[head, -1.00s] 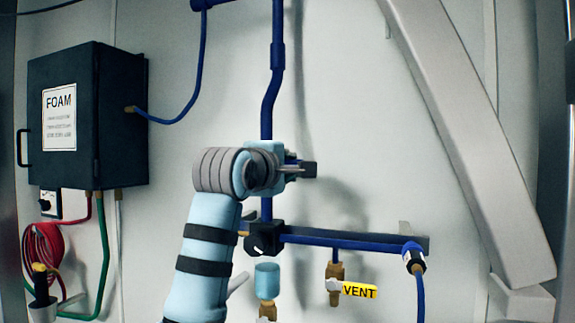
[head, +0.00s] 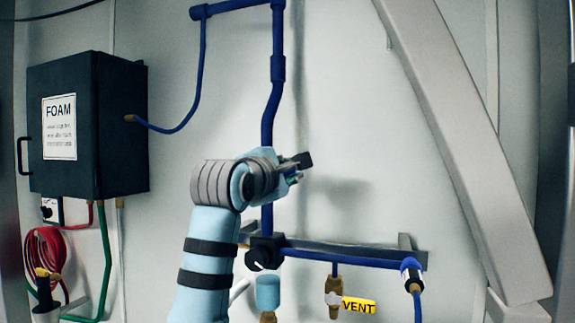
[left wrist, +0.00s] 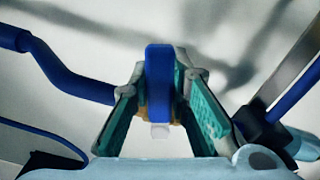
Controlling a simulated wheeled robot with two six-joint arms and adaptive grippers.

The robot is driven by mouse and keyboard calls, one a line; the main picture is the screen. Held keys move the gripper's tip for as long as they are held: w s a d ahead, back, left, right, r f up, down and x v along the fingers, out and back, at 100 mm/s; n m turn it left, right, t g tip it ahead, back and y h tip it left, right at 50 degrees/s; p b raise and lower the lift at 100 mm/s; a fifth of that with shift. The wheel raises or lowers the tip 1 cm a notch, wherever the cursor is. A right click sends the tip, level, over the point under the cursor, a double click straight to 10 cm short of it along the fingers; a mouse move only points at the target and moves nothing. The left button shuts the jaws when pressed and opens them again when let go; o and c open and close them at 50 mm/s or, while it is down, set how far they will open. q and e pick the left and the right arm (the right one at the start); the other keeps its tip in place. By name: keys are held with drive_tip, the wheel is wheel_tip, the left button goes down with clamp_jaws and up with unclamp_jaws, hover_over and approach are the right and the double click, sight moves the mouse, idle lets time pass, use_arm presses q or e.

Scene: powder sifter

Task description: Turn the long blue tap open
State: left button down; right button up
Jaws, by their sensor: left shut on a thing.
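The long blue tap handle (left wrist: 158,80) stands upright between my left gripper's green-padded fingers in the left wrist view. A small white-grey piece shows at its lower end. My left gripper (left wrist: 160,92) is shut on this handle. In the head view my left gripper (head: 298,170) is in front of the vertical blue pipe (head: 272,108), tilted up to the right. There the gripper hides most of the tap, so its angle to the pipe is hard to tell. My right gripper is not in view.
A dark FOAM box (head: 90,125) hangs on the left wall, with a red hose coil (head: 45,252) below. A horizontal blue pipe (head: 340,258) runs below the gripper, above the yellow VENT tag (head: 359,306). A grey slanted beam (head: 460,150) crosses the right side.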

use_arm(q)
drive_tip(key=shift+a+r+n+p, duration=0.15)
drive_tip(key=shift+r+n+p, duration=0.25)
drive_tip(key=shift+n+p, duration=0.25)
drive_tip(key=shift+w+a+r+n, duration=0.1)
drive_tip(key=shift+a+r+n, duration=0.15)
drive_tip(key=shift+n, duration=0.6)
drive_tip(key=c, duration=1.5)
unclamp_jaws()
drive_tip(key=shift+r, duration=0.1)
drive_tip(key=v, duration=1.2)
